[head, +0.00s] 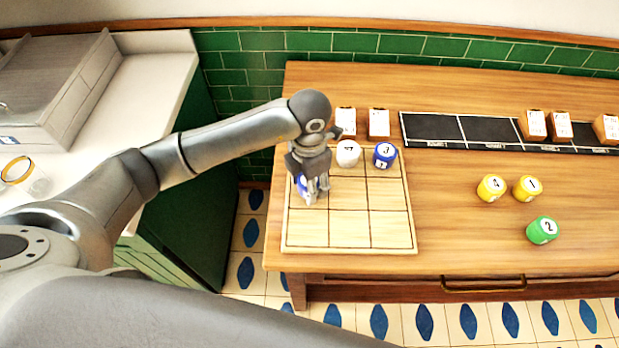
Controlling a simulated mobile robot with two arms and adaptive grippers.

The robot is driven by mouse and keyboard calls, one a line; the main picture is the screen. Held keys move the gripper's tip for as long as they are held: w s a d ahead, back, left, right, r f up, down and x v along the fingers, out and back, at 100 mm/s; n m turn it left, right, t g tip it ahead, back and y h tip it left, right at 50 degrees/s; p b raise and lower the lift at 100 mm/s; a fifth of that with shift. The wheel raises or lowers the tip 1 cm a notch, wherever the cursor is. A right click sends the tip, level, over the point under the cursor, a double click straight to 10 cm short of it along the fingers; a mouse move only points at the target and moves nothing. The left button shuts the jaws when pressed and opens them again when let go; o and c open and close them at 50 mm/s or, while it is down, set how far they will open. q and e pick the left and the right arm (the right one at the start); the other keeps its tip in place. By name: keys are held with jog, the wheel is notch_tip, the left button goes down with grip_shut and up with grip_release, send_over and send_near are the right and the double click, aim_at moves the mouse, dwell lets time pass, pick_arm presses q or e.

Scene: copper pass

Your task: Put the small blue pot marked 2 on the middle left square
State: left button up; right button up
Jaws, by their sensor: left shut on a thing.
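The light wooden board (350,230) is marked with a three-by-three grid and lies on the table. My left gripper (312,192) points down over the left column of the board and is shut on a blue pot (303,188). The pot is at the middle left square and mostly hidden by the fingers, so its number is not readable. I cannot tell whether it touches the board. A white pot (347,153) is in the top middle square and another blue pot (384,155), marked 3, is in the top right square. My right gripper is not in view.
Two yellow pots (491,188) (527,188) and a green pot (542,230) stand on the table (460,220) to the right. A black strip (432,128) and several small white-faced blocks (378,124) line the back. The bottom row of the board is clear.

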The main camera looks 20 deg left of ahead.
pick_arm(q)
jog(key=shift+f, duration=0.25)
jog(key=o, duration=1.1)
jog(key=shift+r, duration=0.1)
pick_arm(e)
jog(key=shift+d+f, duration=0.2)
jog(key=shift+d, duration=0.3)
pick_arm(q)
jog(key=shift+r, duration=0.4)
notch_tip(320, 180, up, 11)
jog(key=b, duration=0.3)
jog(key=shift+f, duration=0.15)
jog(key=shift+r, duration=0.4)
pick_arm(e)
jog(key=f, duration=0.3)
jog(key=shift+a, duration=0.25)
